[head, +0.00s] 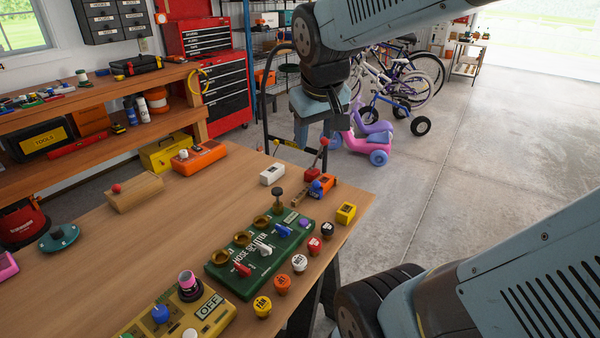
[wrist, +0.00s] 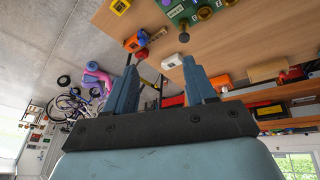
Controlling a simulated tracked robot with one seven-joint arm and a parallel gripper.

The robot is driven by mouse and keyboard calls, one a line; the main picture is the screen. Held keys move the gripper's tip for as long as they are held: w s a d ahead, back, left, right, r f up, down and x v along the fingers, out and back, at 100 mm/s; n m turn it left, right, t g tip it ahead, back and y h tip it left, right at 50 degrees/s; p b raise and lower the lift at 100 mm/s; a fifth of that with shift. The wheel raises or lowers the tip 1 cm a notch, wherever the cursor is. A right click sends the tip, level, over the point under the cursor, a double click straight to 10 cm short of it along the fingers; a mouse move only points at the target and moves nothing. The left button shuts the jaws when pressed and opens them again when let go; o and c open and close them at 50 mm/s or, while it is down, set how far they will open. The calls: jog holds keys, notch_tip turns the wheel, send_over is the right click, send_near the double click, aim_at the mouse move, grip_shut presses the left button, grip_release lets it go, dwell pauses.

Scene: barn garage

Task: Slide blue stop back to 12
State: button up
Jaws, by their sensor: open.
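A small orange device (head: 326,184) with a blue piece (head: 317,187) on it sits near the table's far right corner. The blue piece looks like the blue stop; its scale and the 12 are too small to read. A red block (head: 312,174) and a lever with a red knob (head: 325,142) stand just behind it. My gripper (head: 313,138) is open and empty, above and beyond the table's far edge, apart from the device. In the wrist view, the orange device (wrist: 135,42) shows beyond the fingertips of my gripper (wrist: 160,63), above the left finger.
A white box (head: 272,174) stands left of the device and a yellow block (head: 346,213) to its right. A green hose splitter (head: 238,276) with knobs and several coloured caps lies nearer. Floor lies beyond the right edge.

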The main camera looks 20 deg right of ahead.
jog(key=w+d+f+n+g+h, duration=0.1)
jog(key=w+d+f, duration=0.15)
jog(key=w, duration=0.25)
jog(key=w+d+f+n+h, duration=0.1)
jog(key=w+f, duration=0.2)
jog(key=w, duration=0.3)
jog(key=n+g, duration=0.2)
send_near(315, 181)
jog(key=x, duration=0.9)
jog(key=shift+f, duration=0.25)
jog(key=shift+c, duration=0.3)
grip_shut()
